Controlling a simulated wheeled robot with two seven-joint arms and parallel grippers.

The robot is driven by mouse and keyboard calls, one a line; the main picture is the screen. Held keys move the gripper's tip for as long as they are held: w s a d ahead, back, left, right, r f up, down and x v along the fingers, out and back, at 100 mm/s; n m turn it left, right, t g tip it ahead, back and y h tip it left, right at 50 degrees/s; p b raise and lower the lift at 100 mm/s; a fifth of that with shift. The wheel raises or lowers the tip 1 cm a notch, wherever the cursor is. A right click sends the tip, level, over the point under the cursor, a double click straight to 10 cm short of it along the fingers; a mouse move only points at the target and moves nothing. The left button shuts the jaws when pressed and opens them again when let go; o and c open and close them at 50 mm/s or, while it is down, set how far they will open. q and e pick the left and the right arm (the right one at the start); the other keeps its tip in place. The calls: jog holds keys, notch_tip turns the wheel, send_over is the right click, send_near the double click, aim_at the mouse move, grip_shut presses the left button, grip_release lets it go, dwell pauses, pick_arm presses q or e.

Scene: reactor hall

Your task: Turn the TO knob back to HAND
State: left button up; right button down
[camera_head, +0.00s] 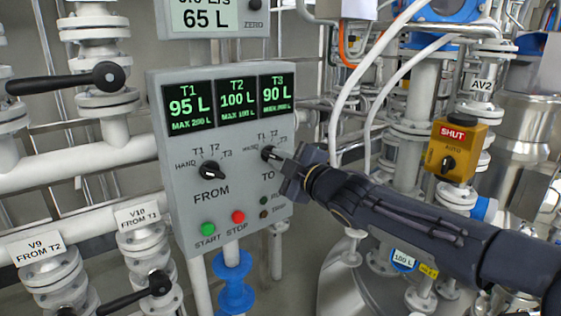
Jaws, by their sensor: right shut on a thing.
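The grey control panel (222,215) stands in the middle of the head view. The TO knob (268,153) is at its right side, with HAND, T1, T2 and T3 marks around it. My right gripper (278,158) comes in from the right and is shut on the TO knob. The gripper hides much of the knob, so I cannot tell its exact setting. The black FROM knob (211,170) is to the left, clear of the gripper. My left gripper is not in view.
Green START (208,230) and red STOP (238,217) buttons sit below the knobs. Displays above read T1 95 L, T2 100 L and T3 90 L. Valve handles (108,76) and white pipes stand left. A yellow AV2 actuator (455,150) marked SHUT is right.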

jog(key=c, duration=1.5)
grip_release()
jog(key=v, duration=0.8)
jog(key=shift+w, duration=0.1)
